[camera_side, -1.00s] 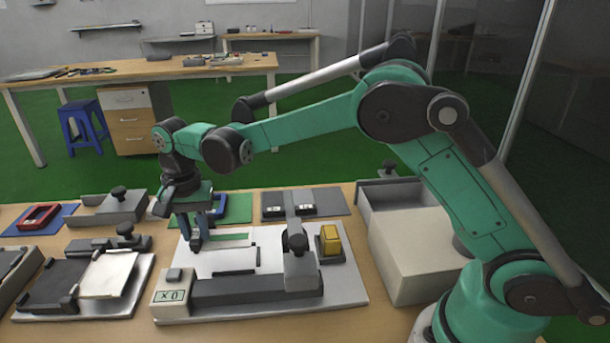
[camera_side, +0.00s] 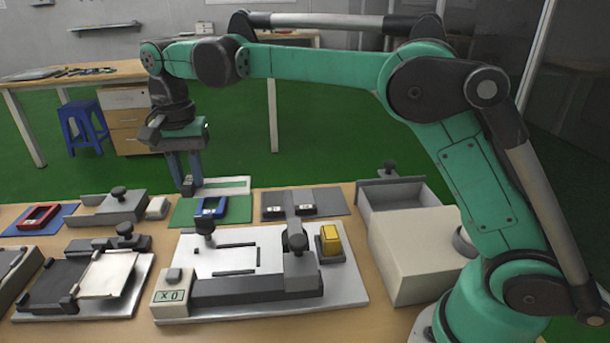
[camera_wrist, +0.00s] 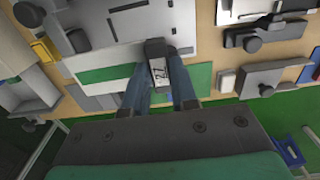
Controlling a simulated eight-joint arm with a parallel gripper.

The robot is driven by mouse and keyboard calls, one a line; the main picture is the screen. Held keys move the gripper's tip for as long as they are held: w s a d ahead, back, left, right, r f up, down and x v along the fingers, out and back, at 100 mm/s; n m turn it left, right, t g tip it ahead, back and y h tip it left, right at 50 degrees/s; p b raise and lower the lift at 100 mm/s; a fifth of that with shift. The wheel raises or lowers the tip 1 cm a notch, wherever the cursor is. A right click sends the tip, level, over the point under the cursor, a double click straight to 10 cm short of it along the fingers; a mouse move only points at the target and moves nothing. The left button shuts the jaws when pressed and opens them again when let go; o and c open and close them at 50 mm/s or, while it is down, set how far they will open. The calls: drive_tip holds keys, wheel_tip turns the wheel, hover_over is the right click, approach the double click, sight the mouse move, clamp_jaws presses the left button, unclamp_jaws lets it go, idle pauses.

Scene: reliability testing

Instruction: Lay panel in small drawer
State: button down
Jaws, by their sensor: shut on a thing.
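My gripper (camera_side: 184,172) is shut on the panel (camera_side: 225,185), a flat white piece with a green strip, held at its left end in the side view. The panel hangs in the air above the back of the table. In the wrist view, a dark block with a white label (camera_wrist: 157,62) sits between the fingers, and the green strip (camera_wrist: 105,74) extends left of them. A small open drawer (camera_side: 392,192) juts from the back of the pale box (camera_side: 415,255) at the right. The drawer appears at the left in the wrist view (camera_wrist: 22,88).
The test fixture (camera_side: 270,300), with a display, black corner marks and a yellow block (camera_side: 330,240), stands front centre. A blue frame (camera_side: 210,207) lies on a green mat below the panel. A grey mat with dark pieces (camera_side: 305,203) lies between there and the drawer.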

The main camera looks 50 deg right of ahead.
drive_tip(key=s+d, duration=0.3)
drive_tip(key=d, duration=0.8)
drive_tip(key=s+d, duration=0.4)
drive_tip(key=d, duration=0.7)
drive_tip(key=s+d, duration=1)
drive_tip(key=s, duration=0.2)
drive_tip(key=shift+w+a+f, duration=0.1)
drive_tip(key=shift+f, duration=2.3)
drive_tip(key=shift+w+a+f, duration=0.1)
drive_tip(key=shift+f, duration=2.3)
drive_tip(key=shift+f, duration=2.65)
drive_tip(key=c, duration=0.6)
unclamp_jaws()
